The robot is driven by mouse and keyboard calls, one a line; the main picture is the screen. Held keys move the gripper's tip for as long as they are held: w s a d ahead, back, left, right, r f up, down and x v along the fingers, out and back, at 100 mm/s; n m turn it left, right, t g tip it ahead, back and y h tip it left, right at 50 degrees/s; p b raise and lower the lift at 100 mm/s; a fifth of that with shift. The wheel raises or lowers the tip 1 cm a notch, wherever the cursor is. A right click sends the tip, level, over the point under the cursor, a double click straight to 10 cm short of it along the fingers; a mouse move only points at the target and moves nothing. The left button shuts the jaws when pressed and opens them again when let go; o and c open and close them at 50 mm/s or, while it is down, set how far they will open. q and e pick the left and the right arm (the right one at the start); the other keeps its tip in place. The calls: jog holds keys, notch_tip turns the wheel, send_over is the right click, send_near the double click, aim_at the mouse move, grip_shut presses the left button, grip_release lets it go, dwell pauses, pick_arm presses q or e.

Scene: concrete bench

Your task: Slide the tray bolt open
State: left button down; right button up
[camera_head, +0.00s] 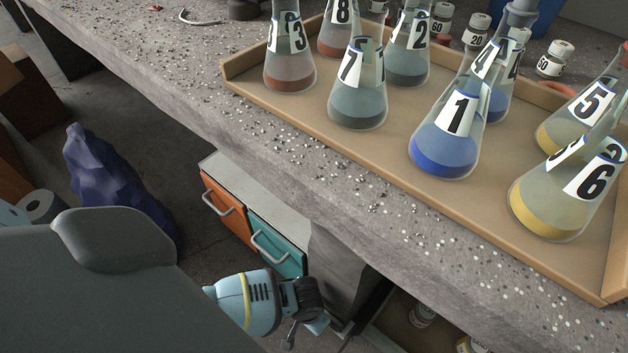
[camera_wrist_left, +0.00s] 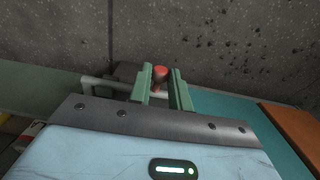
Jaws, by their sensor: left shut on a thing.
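In the left wrist view, my left gripper (camera_wrist_left: 160,90) has its two green fingers closed around a small red knob (camera_wrist_left: 160,76). A light grey rod (camera_wrist_left: 100,84) runs left from near the fingers, beside a dark block; the knob looks like the bolt's handle, but their join is hidden behind the fingers. How far the bolt is drawn cannot be told. In the head view my left wrist is low in the middle, below the bench edge, and the fingertips and bolt cannot be made out there. My right gripper is not in view.
A wooden tray (camera_head: 385,155) with several numbered flasks stands on the speckled bench (camera_head: 260,140). Below the bench are an orange drawer (camera_head: 224,212) and a teal drawer (camera_head: 277,246) with handles. A dark blue sack (camera_head: 110,180) stands on the floor at left.

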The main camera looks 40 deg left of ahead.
pick_arm(q)
jog(key=shift+a, duration=0.45)
jog(key=c, duration=1.3)
grip_release()
jog(key=shift+a, duration=0.1)
jog(key=shift+d, duration=0.2)
jog(key=shift+r, duration=0.45)
notch_tip(320, 180, up, 7)
jog(key=p, duration=0.4)
jog(key=shift+p, duration=0.3)
jog(key=shift+f, duration=0.1)
